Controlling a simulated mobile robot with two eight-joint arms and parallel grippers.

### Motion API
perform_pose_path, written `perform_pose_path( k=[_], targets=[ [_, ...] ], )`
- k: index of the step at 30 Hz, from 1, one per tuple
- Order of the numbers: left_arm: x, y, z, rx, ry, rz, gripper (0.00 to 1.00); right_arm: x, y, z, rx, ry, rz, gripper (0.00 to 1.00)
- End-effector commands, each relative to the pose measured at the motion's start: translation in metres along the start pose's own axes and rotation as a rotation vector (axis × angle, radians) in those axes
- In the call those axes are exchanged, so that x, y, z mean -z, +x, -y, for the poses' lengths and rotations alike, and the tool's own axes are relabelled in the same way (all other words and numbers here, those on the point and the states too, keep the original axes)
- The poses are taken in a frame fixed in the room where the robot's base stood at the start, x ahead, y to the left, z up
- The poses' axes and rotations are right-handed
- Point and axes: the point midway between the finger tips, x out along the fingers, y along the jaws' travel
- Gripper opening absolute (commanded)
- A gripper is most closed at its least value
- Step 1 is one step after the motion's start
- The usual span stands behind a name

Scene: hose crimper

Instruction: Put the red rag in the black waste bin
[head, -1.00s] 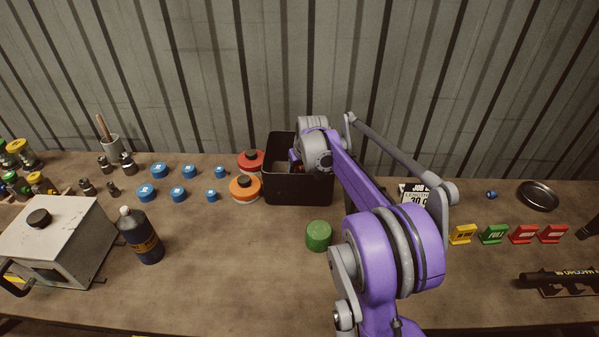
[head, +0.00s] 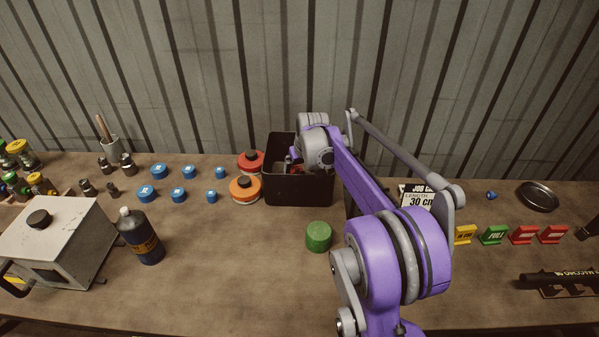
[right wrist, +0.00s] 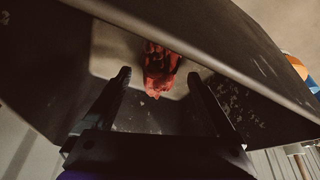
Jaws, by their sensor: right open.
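The black waste bin (head: 299,191) stands at the back middle of the workbench. My right arm reaches over it, and in the head view the bin's wall and my wrist mostly hide the gripper. In the right wrist view my right gripper (right wrist: 158,76) is open, with its two dark fingers apart. The crumpled red rag (right wrist: 161,70) shows beyond and between the fingertips, inside the bin (right wrist: 225,42). It appears loose from the fingers. My left gripper is in neither view.
An orange-lidded tin (head: 244,189) and a red-lidded tin (head: 250,162) stand close left of the bin. A green cylinder (head: 318,236) stands in front. A job card (head: 417,197) stands to the right. A dark bottle (head: 141,236) is at left. The front middle bench is clear.

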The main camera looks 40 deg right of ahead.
Motion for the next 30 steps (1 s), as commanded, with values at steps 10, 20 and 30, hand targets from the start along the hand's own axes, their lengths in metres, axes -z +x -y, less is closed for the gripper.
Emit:
perform_pose_path(
  k=[10,20,30],
  targets=[
    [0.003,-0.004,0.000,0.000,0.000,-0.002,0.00,0.000,-0.075,0.000,0.000,0.001,0.000,0.91],
    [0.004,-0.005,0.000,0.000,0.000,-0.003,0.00,0.000,-0.105,0.000,0.000,0.000,0.000,0.91],
    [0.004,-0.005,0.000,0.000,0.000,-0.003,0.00,0.000,-0.105,0.000,0.000,0.000,0.000,0.91]
  ],
)
